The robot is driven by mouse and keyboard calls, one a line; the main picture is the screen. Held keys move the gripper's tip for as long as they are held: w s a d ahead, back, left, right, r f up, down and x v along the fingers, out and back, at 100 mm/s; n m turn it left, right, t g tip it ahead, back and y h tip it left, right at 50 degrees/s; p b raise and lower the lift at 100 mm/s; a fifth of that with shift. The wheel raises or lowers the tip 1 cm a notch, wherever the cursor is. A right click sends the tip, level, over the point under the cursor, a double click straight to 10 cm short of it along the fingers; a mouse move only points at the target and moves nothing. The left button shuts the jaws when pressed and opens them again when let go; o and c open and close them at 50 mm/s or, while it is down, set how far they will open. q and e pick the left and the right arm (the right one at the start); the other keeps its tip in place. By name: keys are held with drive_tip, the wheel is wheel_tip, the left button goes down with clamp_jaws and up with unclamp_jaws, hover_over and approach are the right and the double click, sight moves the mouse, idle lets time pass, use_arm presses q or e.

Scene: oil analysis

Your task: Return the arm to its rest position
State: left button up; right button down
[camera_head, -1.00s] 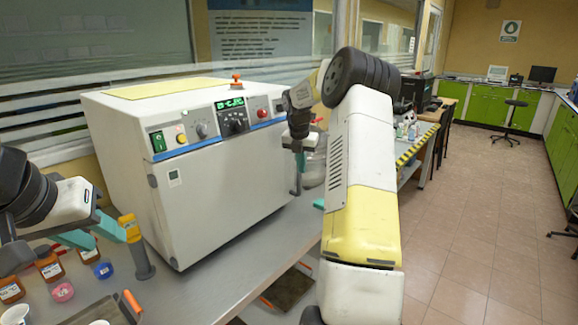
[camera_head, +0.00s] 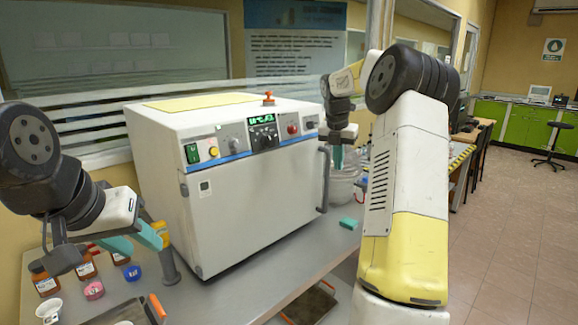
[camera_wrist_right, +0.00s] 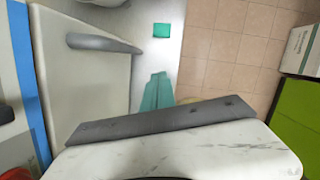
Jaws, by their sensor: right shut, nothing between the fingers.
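My right arm stands at the right of the head view. Its gripper (camera_head: 339,158) is above the bench beside the oven's door handle, in front of a glass jar. In the right wrist view its teal fingers (camera_wrist_right: 156,92) are together with nothing between them. My left gripper (camera_head: 135,236) is low at the left, with its teal fingers beside a grey stand with a yellow top (camera_head: 164,250). The overlap hides whether they touch it or how far they are apart.
A large white oven (camera_head: 255,205) with a lit green display fills the middle of the bench (camera_head: 235,293). Its door handle (camera_wrist_right: 103,43) is near the right gripper. Brown bottles (camera_head: 86,265) stand at the left. A green block (camera_head: 348,223) lies at the right edge.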

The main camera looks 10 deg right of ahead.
drive_tip(key=s+a+r+m+t, duration=0.2)
drive_tip(key=s+a+r+m, duration=0.6)
drive_tip(key=s+a+m, duration=0.5)
drive_tip(key=s+a+f+m+y, duration=0.1)
drive_tip(key=s+a+m, duration=0.1)
drive_tip(key=s+m, duration=0.2)
drive_tip(key=s+a+f+m+t+y, duration=0.1)
drive_tip(key=s+m, duration=0.4)
drive_tip(key=s, duration=0.5)
drive_tip(key=s+a+f+m+t+y, duration=0.1)
drive_tip(key=s+a+f+m+y, duration=0.1)
drive_tip(key=s+a+m, duration=0.3)
drive_tip(key=s, duration=0.2)
drive_tip(key=shift+s+f, duration=0.3)
drive_tip(key=shift+s, duration=0.1)
